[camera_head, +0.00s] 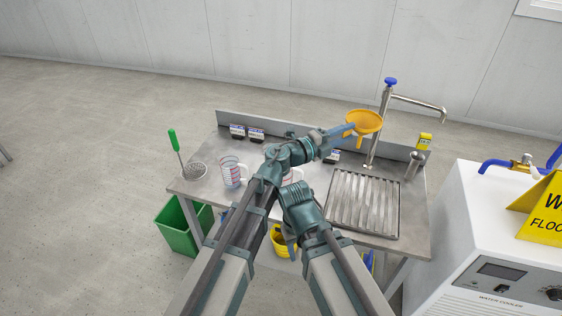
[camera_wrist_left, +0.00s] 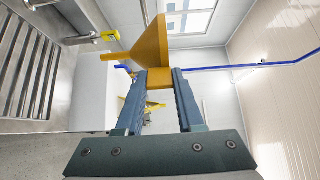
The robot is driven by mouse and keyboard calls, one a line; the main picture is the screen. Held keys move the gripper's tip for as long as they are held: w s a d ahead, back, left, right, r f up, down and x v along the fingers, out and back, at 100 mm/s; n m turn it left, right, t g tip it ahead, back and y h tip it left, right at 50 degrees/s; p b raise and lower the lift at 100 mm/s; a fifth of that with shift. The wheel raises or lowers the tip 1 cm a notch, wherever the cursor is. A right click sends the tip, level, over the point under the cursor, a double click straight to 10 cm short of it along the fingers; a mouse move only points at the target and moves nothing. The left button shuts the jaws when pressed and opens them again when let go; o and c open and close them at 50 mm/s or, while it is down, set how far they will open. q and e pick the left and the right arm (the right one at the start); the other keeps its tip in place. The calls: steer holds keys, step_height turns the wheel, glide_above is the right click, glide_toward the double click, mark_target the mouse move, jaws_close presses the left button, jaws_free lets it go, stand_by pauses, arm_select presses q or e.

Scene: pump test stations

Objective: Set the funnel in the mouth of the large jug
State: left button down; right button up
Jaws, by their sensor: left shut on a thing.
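My left gripper (camera_head: 344,132) is shut on the orange funnel (camera_head: 366,121) and holds it above the back of the metal bench. The funnel's wide rim faces up and its spout points down. In the left wrist view the funnel (camera_wrist_left: 148,46) shows beyond the fingers (camera_wrist_left: 158,80), which grip a small tab at its rim. A clear jug (camera_head: 231,171) with red and blue markings stands upright on the bench's left part, well apart from the funnel. Part of another clear vessel (camera_head: 298,174) shows behind my arms; its size cannot be told. My right gripper is not seen.
A green bin (camera_head: 183,228) and yellow bucket (camera_head: 280,243) stand below. A water cooler (camera_head: 490,245) is at right.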

arm_select(q)
step_height(320, 180, down, 18)
steer(key=b, duration=1.6)
steer(key=w+a+r+n+t+y+p, duration=0.3)
steer(key=a+y, duration=0.1)
steer(key=a, duration=0.6)
steer(key=w+a+r+n+t+y+p, duration=0.3)
steer(key=w+a+t, duration=0.1)
steer(key=a, duration=0.6)
steer(key=shift+w+a+n+y, duration=0.25)
steer(key=shift+w+n+y, duration=0.05)
steer(key=shift+n+y, duration=0.1)
steer(key=shift+f, duration=0.1)
step_height(320, 180, down, 12)
steer(key=b, duration=1.2)
jaws_free()
